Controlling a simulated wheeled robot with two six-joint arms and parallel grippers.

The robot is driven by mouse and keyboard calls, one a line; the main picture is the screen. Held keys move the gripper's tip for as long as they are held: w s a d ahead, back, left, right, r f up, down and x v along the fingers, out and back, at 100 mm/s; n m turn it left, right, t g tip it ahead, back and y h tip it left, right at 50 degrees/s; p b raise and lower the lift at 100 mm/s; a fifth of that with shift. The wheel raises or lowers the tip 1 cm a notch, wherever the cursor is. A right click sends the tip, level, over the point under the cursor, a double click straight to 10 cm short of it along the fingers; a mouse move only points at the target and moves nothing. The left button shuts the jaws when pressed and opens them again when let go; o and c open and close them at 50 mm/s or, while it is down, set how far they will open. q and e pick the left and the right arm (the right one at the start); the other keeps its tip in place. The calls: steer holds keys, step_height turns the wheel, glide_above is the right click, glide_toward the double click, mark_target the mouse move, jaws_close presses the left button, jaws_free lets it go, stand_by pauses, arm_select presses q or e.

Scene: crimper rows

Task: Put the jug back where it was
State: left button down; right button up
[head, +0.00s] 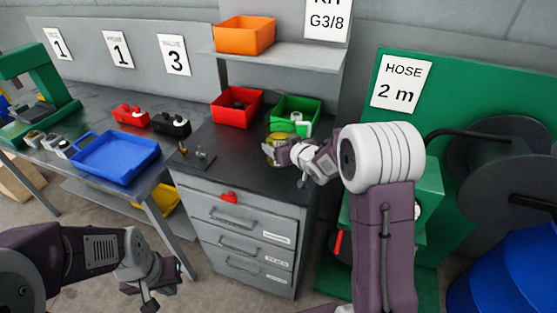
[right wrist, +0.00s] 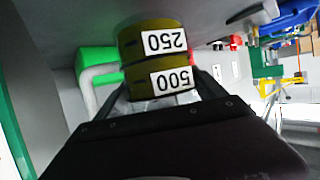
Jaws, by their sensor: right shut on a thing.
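The jug (right wrist: 155,62) is an olive-yellow round vessel with white labels reading 250 and 500, upside down in the right wrist view. In the head view only a small yellowish part of the jug (head: 271,151) shows, over the dark top of the drawer cabinet. My right gripper (head: 286,152) is shut on the jug, and its fingers lie on both sides of it in the right wrist view. I cannot tell whether the jug touches the cabinet top. My left gripper (head: 166,286) is open and empty, low in front of the workbench.
The drawer cabinet (head: 245,222) bears a red bin (head: 236,118), a green bin (head: 309,104) close behind the jug, and small metal parts (head: 199,153). An orange bin (head: 244,45) is on the shelf above. A blue tray (head: 113,158) lies on the left bench. A hose reel (head: 500,150) stands right.

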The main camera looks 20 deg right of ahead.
steer(key=shift+a+f, duration=0.2)
steer(key=shift+a, duration=0.15)
steer(key=shift+s+r, duration=0.1)
steer(key=shift+s, duration=0.1)
step_height(320, 180, down, 4)
steer(key=shift+s+d+r, duration=0.1)
steer(key=shift+r, duration=0.1)
steer(key=shift+w+f, duration=0.2)
steer(key=shift+f, duration=0.05)
steer(key=shift+s+f+b, duration=0.15)
steer(key=shift+s+b, duration=0.05)
steer(key=shift+b, duration=0.15)
steer(key=o, duration=1.5)
steer(key=shift+o, duration=0.6)
steer(key=shift+w, duration=0.1)
steer(key=shift+r+p, duration=0.4)
steer(key=shift+p, duration=0.05)
steer(key=v, duration=1.2)
steer(key=s+d+f+m+g+h, duration=0.25)
steer(key=s+f+g, duration=0.25)
steer(key=s+f, duration=0.25)
steer(key=s+a+f+g, duration=0.2)
steer(key=s+g, duration=0.1)
steer(key=s, duration=0.4)
steer(key=s+a+f+g, duration=0.2)
steer(key=s+f+g, duration=0.1)
steer(key=s, duration=0.4)
steer(key=shift+a+g+b, duration=0.3)
steer(key=shift+g+b, duration=0.05)
steer(key=shift+g, duration=0.15)
